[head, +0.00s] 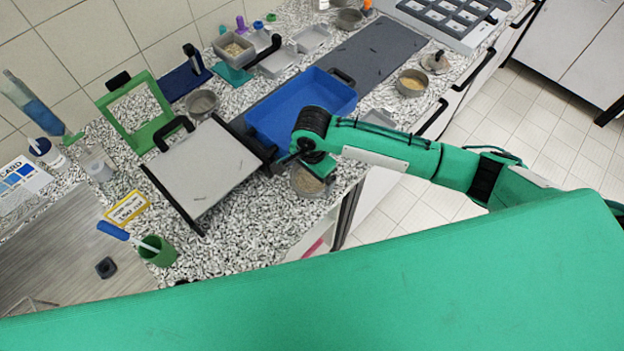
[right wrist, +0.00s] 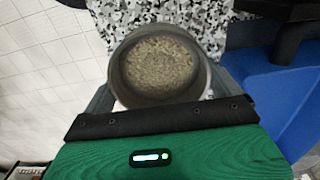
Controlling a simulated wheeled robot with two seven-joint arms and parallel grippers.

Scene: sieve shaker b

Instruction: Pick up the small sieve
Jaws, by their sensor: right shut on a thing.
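The small sieve (head: 306,183) is a round grey metal pan with tan grains in it, near the front edge of the speckled counter. In the right wrist view the sieve (right wrist: 160,68) sits upright between the jaws. My right gripper (head: 316,168) is over it and shut on it, with one finger on each side (right wrist: 160,88). The gripper and wrist hide part of the sieve in the head view. I cannot tell whether its base is clear of the counter. My left gripper is not in view.
A blue tray (head: 290,112) is right behind the gripper. A grey flat plate with black handles (head: 208,168) stands to the left. Another round pan with grains (head: 411,84) is at the right by the counter edge. A green cup (head: 158,252) stands front left.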

